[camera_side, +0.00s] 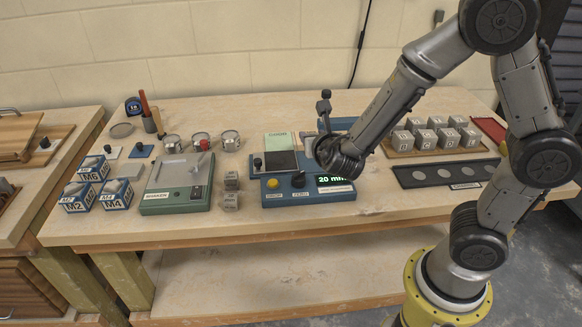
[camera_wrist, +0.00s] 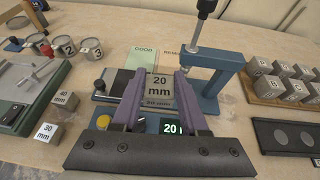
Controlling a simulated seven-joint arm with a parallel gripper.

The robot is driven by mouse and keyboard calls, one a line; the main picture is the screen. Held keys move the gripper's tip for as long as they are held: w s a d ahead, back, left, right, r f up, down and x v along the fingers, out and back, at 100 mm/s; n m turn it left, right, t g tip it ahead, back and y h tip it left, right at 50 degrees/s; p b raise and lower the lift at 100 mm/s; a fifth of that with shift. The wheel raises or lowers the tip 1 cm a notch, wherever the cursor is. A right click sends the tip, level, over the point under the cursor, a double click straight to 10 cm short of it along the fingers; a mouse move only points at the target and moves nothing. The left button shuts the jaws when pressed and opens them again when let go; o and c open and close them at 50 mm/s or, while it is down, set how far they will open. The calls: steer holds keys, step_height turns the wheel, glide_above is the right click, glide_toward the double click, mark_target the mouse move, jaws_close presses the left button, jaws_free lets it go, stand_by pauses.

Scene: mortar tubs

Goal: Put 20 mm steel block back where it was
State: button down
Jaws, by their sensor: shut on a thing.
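The 20 mm steel block (camera_wrist: 160,84) is a grey cube-like block marked "20 mm" on its upper face, between the two purple fingers of my gripper (camera_wrist: 160,78) in the wrist view. The gripper is shut on it. Block and fingers are over the blue measuring device, whose green display (camera_wrist: 172,127) shows 20; I cannot tell whether the block touches the device. In the side view my wrist hides the block and fingers; the display (camera_side: 334,180) reads "20 mm". The 40 mm block (camera_wrist: 65,100) and 30 mm block (camera_wrist: 46,131) stand to the left, apart from my gripper.
A blue post (camera_wrist: 212,75) with a black-handled plunger stands right of the fingers. A wooden tray (camera_side: 408,151) of several cubes and a black tray (camera_side: 405,183) with round recesses lie right. A green scale-like device (camera_side: 176,207) is left. Bare bench lies along the front.

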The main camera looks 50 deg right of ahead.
steer(key=w+a, duration=0.7)
steer(key=w, duration=0.1)
steer(key=shift+m+g, duration=0.3)
steer(key=w+f, duration=0.3)
steer(key=w, duration=0.1)
steer(key=w+f, duration=0.3)
steer(key=w, duration=0.1)
steer(key=w+f, duration=0.4)
steer(key=w, duration=0.1)
steer(key=shift+f, duration=1.45)
steer(key=shift+f, duration=0.25)
